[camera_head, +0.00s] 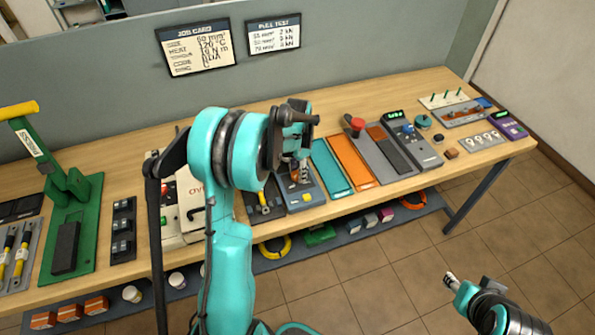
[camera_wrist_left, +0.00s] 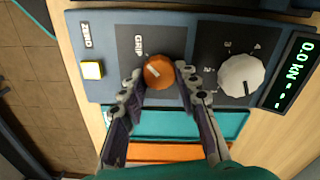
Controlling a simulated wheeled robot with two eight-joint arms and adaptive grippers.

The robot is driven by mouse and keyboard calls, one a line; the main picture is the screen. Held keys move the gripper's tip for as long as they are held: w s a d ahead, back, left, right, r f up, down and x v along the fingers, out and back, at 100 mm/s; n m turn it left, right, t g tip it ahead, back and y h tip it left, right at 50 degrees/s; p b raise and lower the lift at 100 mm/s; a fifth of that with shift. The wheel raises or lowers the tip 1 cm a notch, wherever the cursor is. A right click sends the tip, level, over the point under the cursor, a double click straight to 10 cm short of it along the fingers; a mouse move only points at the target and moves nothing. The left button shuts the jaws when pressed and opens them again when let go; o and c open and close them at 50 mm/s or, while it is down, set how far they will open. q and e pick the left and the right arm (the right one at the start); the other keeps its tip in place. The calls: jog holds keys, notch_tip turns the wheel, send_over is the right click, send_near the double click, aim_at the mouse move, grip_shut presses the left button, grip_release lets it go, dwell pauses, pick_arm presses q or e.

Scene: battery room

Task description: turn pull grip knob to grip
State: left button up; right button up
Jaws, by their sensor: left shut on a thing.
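The orange grip knob (camera_wrist_left: 158,72) sits on the dark blue panel of the pull tester (camera_wrist_left: 110,35), beside the printed word GRIP. My left gripper (camera_wrist_left: 158,78) has one finger at each side of the knob and is shut on it. A pale mark shows on the knob, but its exact heading is hard to tell. In the head view, my left gripper (camera_head: 298,165) is over the pull tester (camera_head: 312,192), and my arm partly hides the panel. My right gripper (camera_head: 452,282) is over the floor in front of the table, apart from everything; its jaw state is unclear.
A white dial (camera_wrist_left: 240,75), a yellow ZERO button (camera_wrist_left: 92,70) and a display reading 0.0 kN (camera_wrist_left: 292,75) share the panel. A teal tray (camera_head: 330,167) and an orange tray (camera_head: 353,160) lie to its right. A green press (camera_head: 75,210) stands at left.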

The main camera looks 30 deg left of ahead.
dwell(0.4)
pick_arm(q)
jog(key=o, duration=1.2)
jog(key=shift+c, duration=0.2)
notch_tip(320, 180, up, 12)
